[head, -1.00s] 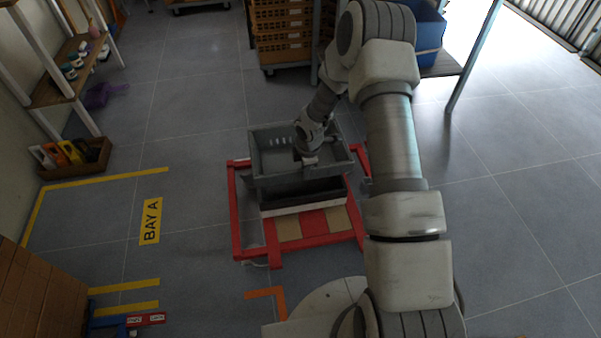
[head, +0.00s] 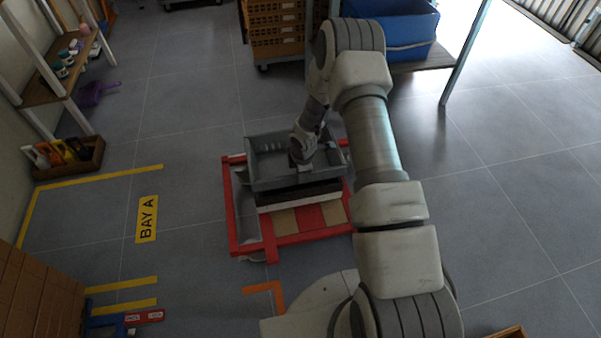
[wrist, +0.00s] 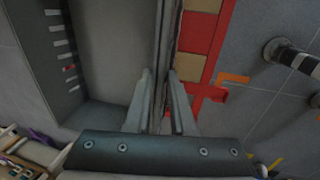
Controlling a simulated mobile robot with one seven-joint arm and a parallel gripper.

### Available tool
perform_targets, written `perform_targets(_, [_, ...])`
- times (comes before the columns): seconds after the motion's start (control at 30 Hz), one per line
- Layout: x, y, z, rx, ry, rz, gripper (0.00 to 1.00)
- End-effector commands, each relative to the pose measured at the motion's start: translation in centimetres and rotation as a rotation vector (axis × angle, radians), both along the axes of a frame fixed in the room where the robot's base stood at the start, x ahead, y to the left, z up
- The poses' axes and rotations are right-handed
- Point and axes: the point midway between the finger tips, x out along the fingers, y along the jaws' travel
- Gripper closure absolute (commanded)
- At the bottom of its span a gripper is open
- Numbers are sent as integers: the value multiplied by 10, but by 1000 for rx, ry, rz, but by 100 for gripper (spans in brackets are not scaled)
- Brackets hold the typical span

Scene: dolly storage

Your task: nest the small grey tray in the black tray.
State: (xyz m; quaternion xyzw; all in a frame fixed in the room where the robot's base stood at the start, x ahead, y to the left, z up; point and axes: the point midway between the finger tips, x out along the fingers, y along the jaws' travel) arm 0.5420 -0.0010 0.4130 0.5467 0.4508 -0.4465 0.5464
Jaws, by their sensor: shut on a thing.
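The small grey tray (head: 268,182) hangs above the red dolly in the head view. My gripper (head: 302,158) is shut on one of its side walls. In the wrist view my two fingers (wrist: 160,78) straddle that wall, and the bare floor of the grey tray (wrist: 110,45) shows to the left. The black tray (head: 300,196) shows as a dark band just under the near side of the grey tray. Its inside is hidden, so I cannot tell whether the two trays touch.
The red dolly (head: 238,240) stands on the floor, with tan and red panels at its near side. Orange crates (head: 277,45) and a blue bin (head: 405,35) are behind. A shelf (head: 45,90) stands at left. Floor around the dolly is mostly clear.

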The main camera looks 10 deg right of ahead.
Motion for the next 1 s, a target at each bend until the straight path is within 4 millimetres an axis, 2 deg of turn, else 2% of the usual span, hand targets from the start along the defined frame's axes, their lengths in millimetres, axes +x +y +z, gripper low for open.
perform_targets(0.37, [1,0,-2,0,-1,0,100])
perform_targets(1.0, [1,0,-25,0,-1,1,100])
